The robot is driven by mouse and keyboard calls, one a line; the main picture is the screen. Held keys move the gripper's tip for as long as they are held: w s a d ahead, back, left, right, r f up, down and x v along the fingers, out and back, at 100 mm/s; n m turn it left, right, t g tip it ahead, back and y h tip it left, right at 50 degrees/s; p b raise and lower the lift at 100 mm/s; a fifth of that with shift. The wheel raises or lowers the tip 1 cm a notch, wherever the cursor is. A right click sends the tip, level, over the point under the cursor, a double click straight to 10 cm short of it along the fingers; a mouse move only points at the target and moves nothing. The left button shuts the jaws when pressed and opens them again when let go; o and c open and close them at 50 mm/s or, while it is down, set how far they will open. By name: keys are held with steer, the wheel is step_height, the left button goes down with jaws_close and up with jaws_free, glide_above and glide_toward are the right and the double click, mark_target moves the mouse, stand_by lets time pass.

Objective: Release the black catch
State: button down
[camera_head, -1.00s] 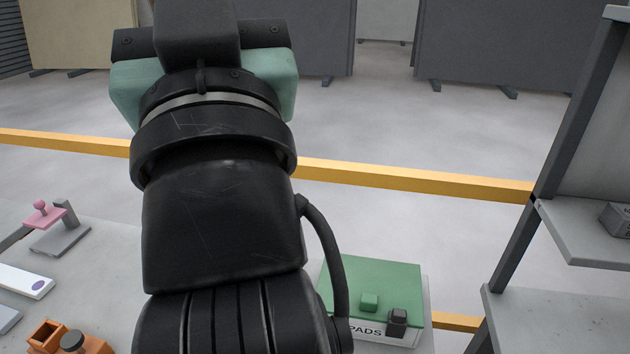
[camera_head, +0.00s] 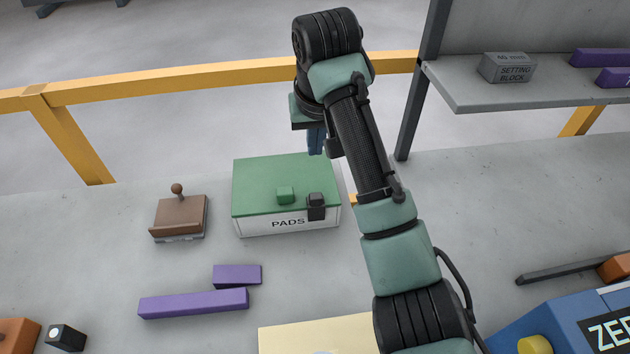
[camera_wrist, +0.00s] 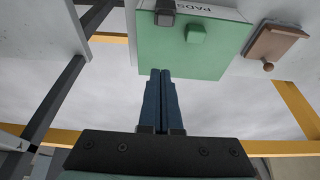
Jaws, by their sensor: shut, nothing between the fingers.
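The black catch (camera_head: 316,206) sits at the front right edge of a box marked PADS (camera_head: 262,226) with a green lid (camera_head: 256,181). A small green knob (camera_head: 285,194) stands on the lid, left of the catch. The lid lies flat on the box. The catch (camera_wrist: 166,17) and green knob (camera_wrist: 196,33) also show at the top of the wrist view. My gripper (camera_head: 316,150) points down at the back right of the box, apart from the catch. In the wrist view its blue fingers (camera_wrist: 162,72) are together with nothing between them.
A brown block with a ball handle (camera_head: 178,217) stands left of the box. Purple bars (camera_head: 193,303) lie in front. A shelf (camera_head: 480,93) with a grey setting block (camera_head: 508,67) stands at the right behind a dark post. Slab around the brown block is clear.

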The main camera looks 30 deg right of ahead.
steer(key=shift+f, duration=0.1)
glide_above(316, 185)
steer(key=f, duration=0.9)
steer(key=shift+w+a, duration=0.1)
steer(key=shift+a, duration=0.2)
steer(key=shift+f+p, duration=0.15)
steer(key=shift+p, duration=0.2)
steer(key=shift+s+a+p, duration=0.3)
steer(key=shift+s+a, duration=0.15)
steer(key=shift+s, duration=0.45)
steer(key=shift+s+a+p, duration=0.3)
steer(key=shift+s+a, duration=0.15)
steer(key=shift+s, duration=0.4)
steer(key=shift+s, duration=0.1)
